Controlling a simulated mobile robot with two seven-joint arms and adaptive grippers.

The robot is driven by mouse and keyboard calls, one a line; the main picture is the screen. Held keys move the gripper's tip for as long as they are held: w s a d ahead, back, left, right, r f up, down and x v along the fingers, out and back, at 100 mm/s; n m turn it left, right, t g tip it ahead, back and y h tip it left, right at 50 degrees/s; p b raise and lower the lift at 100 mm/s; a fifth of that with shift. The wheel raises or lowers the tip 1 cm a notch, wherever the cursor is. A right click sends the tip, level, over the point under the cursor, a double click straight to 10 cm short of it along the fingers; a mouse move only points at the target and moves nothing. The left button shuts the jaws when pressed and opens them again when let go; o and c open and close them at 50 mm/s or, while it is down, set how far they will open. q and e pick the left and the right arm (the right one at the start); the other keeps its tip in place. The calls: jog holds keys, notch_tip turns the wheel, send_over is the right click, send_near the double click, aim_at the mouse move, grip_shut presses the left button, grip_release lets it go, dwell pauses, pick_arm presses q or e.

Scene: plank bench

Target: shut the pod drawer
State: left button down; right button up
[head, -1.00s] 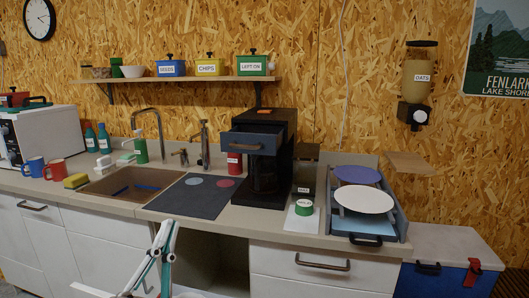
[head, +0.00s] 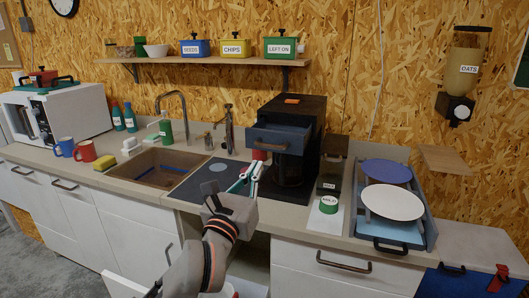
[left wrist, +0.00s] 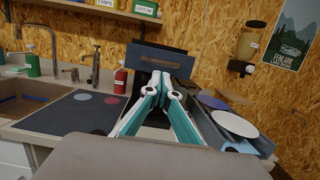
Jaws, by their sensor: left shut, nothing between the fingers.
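The pod drawer (head: 276,143) is a dark blue drawer with a brown handle in the upper part of the black coffee machine (head: 300,115). It stands out from the machine's front, so it is open. In the left wrist view the drawer front (left wrist: 142,61) is straight ahead. My left gripper (head: 255,173) is shut and empty, in front of the machine and a little below and left of the drawer front in the head view. In the left wrist view the fingertips (left wrist: 161,82) show just below the drawer front; contact cannot be told. My right gripper is not in view.
A dark mat (head: 200,181) and the sink (head: 150,166) lie left of the machine. A red bottle (left wrist: 120,78) stands close left of the machine. A shelf (head: 205,60) hangs above.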

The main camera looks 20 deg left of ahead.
aim_at(269, 147)
pick_arm(q)
jog(key=w, duration=0.3)
jog(key=w+r, duration=0.1)
jog(key=w, duration=0.2)
jog(key=shift+w+d+r+p, duration=0.2)
jog(key=shift+w+p, duration=0.1)
jog(key=shift+p, duration=0.1)
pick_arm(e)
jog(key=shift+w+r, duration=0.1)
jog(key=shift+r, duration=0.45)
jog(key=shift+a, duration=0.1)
